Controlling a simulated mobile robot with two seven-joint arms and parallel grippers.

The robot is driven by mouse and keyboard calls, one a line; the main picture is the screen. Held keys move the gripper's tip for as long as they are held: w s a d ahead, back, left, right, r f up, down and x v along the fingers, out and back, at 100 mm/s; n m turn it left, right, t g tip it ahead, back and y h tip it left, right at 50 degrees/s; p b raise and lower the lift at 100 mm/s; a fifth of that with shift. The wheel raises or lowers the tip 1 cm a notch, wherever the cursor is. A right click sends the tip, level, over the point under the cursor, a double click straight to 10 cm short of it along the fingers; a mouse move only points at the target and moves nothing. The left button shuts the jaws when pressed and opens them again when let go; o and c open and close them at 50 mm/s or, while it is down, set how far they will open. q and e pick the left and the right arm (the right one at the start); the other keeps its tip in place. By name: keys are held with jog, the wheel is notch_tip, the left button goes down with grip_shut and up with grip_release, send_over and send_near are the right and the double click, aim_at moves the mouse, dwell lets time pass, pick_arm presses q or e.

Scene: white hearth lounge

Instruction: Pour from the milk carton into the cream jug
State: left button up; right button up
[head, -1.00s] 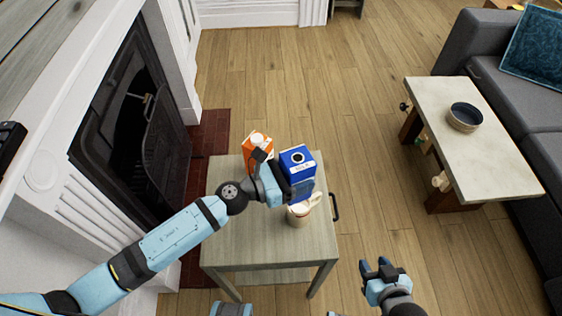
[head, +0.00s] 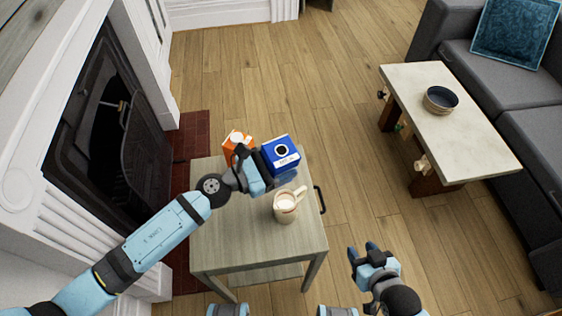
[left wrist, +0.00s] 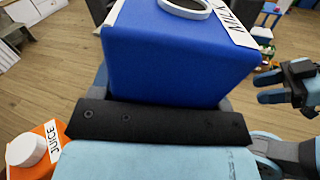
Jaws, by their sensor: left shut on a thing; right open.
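The blue milk carton (head: 281,153) is in my left gripper (head: 270,168), which is shut on it. The carton is nearly upright with its round opening up, and its blue side fills the left wrist view (left wrist: 175,60). The cream jug (head: 286,207), beige with pale contents and a handle, stands on the small wooden table (head: 235,240). The carton is behind and above the jug, apart from it in the picture. My right gripper (head: 367,252) is open and empty, right of the table's front; it also shows in the left wrist view (left wrist: 285,85).
An orange juice carton (head: 236,141) stands at the table's back, close behind my left gripper. The fireplace (head: 120,130) is at the left. A pale table (head: 450,130) with a dark bowl (head: 440,100) and a grey sofa (head: 530,110) are at the right. Floor between the tables is clear.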

aim_at(279, 149)
pick_arm(q)
jog(key=shift+w+a+r, duration=0.1)
jog(key=shift+r, duration=0.45)
jog(key=shift+w+r+m+p, duration=0.1)
jog(key=shift+r+m+p, duration=0.3)
jog(key=shift+r+p, duration=0.2)
jog(key=shift+w+a+r+m+p, duration=0.15)
jog(key=shift+r+m+p, duration=0.15)
jog(key=shift+r+p, duration=0.4)
jog(key=shift+w+f+m+b, duration=0.1)
jog(key=shift+f+m+b, duration=0.25)
jog(key=shift+b, duration=0.4)
jog(key=shift+w+a+f+m+b, duration=0.25)
jog(key=shift+f+m+b, duration=0.3)
jog(key=shift+b, duration=0.4)
jog(key=shift+w+a+f+m+b, duration=0.2)
jog(key=shift+w+m+b, duration=0.25)
jog(key=shift+m+b, duration=0.6)
jog(key=shift+w+a+f+m+b, duration=0.1)
jog(key=shift+w+f+m+b, duration=0.1)
jog(key=shift+m+b, duration=0.45)
jog(key=shift+w+r+m, duration=0.1)
jog(key=shift+r+m, duration=0.2)
jog(key=shift+m, duration=0.2)
pick_arm(e)
jog(key=f, duration=0.3)
jog(key=shift+w+a, duration=0.2)
jog(key=shift+a, duration=0.05)
pick_arm(q)
jog(key=shift+r, duration=0.1)
